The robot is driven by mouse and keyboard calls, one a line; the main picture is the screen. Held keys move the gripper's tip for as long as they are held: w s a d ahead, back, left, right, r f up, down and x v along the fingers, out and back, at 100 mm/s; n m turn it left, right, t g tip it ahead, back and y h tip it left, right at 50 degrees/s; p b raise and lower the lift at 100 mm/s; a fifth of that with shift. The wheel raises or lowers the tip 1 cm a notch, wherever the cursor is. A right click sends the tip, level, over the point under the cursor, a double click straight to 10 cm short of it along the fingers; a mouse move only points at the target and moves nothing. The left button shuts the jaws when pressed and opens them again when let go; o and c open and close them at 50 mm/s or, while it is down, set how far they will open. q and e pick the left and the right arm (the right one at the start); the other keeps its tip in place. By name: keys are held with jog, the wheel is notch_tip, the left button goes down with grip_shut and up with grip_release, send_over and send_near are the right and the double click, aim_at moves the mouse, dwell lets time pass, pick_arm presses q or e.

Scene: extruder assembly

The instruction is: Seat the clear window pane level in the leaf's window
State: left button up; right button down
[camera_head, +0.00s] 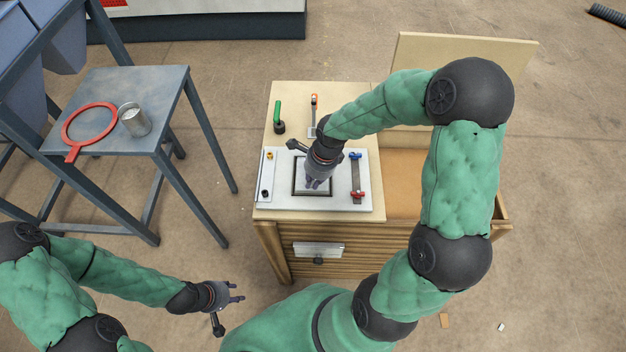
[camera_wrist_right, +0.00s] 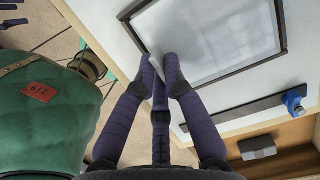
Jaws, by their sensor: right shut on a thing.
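The white leaf (camera_head: 284,180) lies flat on the wooden bench, with a dark-edged square window in its middle. The clear pane (camera_wrist_right: 215,40) looks like a pale sheet at the window in the right wrist view. My right gripper (camera_head: 314,184) is over the window in the head view. Its fingertips (camera_wrist_right: 164,68) are shut on the pane's near edge, by the window's border. The fingers hide part of that edge, and I cannot tell whether the pane lies level. My left gripper (camera_head: 238,292) is away from the bench at lower left, empty, its fingers apart.
A green-handled tool (camera_head: 279,116) and an orange-tipped tool (camera_head: 314,104) are at the bench's back. A dark bar with blue and red clamps (camera_head: 356,178) lies on the leaf's right. A grey side table (camera_head: 170,90) holds a red ring (camera_head: 90,124) and a metal cup (camera_head: 135,122).

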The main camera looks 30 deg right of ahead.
jog(key=shift+f+b, duration=0.35)
jog(key=shift+f, duration=0.05)
dwell(0.6)
dwell(0.3)
jog(key=c, duration=1.2)
grip_release()
jog(key=shift+c, duration=0.2)
jog(key=v, duration=1.2)
jog(key=shift+w, duration=0.1)
